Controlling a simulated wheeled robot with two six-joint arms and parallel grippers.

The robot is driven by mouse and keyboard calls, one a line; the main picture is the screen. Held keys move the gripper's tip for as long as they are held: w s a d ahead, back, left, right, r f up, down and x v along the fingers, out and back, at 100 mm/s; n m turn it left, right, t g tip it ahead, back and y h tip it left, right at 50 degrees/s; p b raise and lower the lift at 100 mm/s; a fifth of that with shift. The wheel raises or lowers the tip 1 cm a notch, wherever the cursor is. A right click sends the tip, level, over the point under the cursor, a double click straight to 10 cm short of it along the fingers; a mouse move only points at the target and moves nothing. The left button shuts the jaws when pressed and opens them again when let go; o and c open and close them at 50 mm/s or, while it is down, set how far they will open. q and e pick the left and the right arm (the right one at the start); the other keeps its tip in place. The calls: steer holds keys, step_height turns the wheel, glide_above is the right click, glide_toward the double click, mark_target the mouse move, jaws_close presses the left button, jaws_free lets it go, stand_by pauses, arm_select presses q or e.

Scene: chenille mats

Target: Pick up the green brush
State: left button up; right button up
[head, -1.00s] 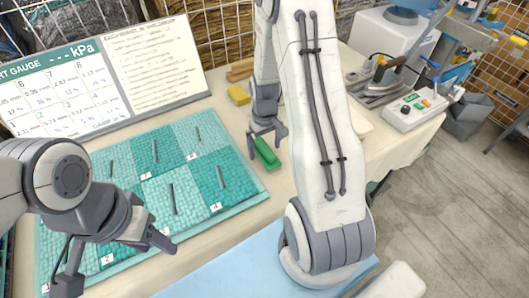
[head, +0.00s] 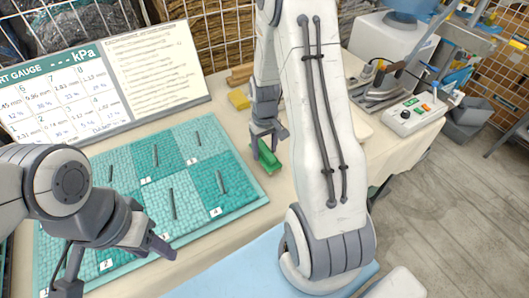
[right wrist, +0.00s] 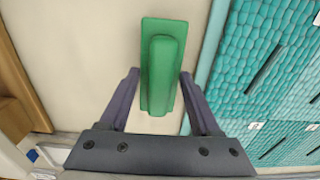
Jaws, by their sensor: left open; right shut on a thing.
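The green brush (head: 269,163) is on the cream tabletop, just right of the teal mat board. It also shows in the right wrist view (right wrist: 162,70), with a flat base and a raised handle. My right gripper (head: 267,138) is at the brush. In the right wrist view, its fingers (right wrist: 160,75) lie on both sides of the brush, shut on it. In the head view the fingers partly hide it. I cannot tell any gap between brush and table. My left gripper (head: 118,266) is open and empty above the front left of the mat board.
The teal mat board (head: 235,205) carries several textured patches with dark strips. A gauge panel (head: 60,103) and a text sheet (head: 155,70) stand behind it. A yellow block (head: 238,99) lies behind the brush. A control box (head: 408,113) is at the right.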

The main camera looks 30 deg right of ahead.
mark_target(266, 148)
steer(key=r, duration=0.3)
steer(key=shift+s+d, duration=0.1)
steer(key=shift+d, duration=0.15)
steer(key=s+d+r+b, duration=0.1)
steer(key=s+d+r, duration=0.5)
steer(key=d, duration=0.3)
steer(key=shift+s+r, duration=0.3)
steer(key=shift+s, duration=0.15)
